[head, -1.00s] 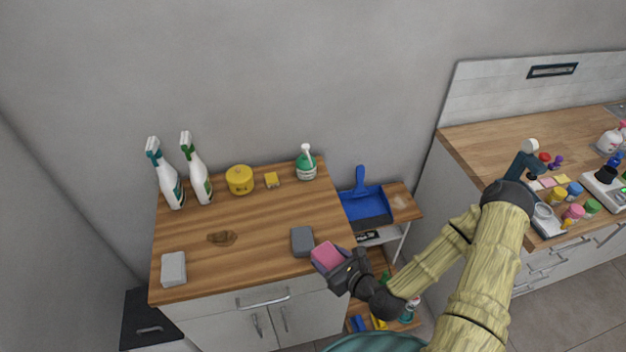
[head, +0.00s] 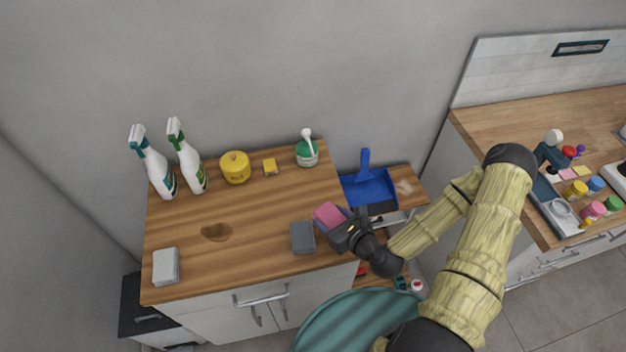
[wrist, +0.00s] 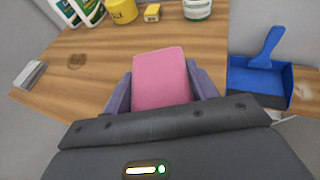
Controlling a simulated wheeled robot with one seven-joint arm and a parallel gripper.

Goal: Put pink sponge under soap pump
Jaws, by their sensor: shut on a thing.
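The pink sponge (head: 329,215) is held in my gripper (head: 337,221) over the right edge of the wooden counter. In the wrist view the pink sponge (wrist: 160,79) sits between the two purple-grey fingers of my gripper (wrist: 161,90), which are shut on it. The soap pump (head: 307,150) is a green bottle with a white pump head, standing upright at the back right of the counter. Its lower part also shows at the top of the wrist view (wrist: 197,9), beyond the sponge and apart from it.
A dark grey sponge (head: 303,238) lies left of my gripper. A small yellow box (head: 269,167), yellow tub (head: 236,168) and two spray bottles line the back. A light grey block (head: 166,267) lies front left. A blue dustpan (head: 368,187) is right. The counter's middle is clear except a brown stain.

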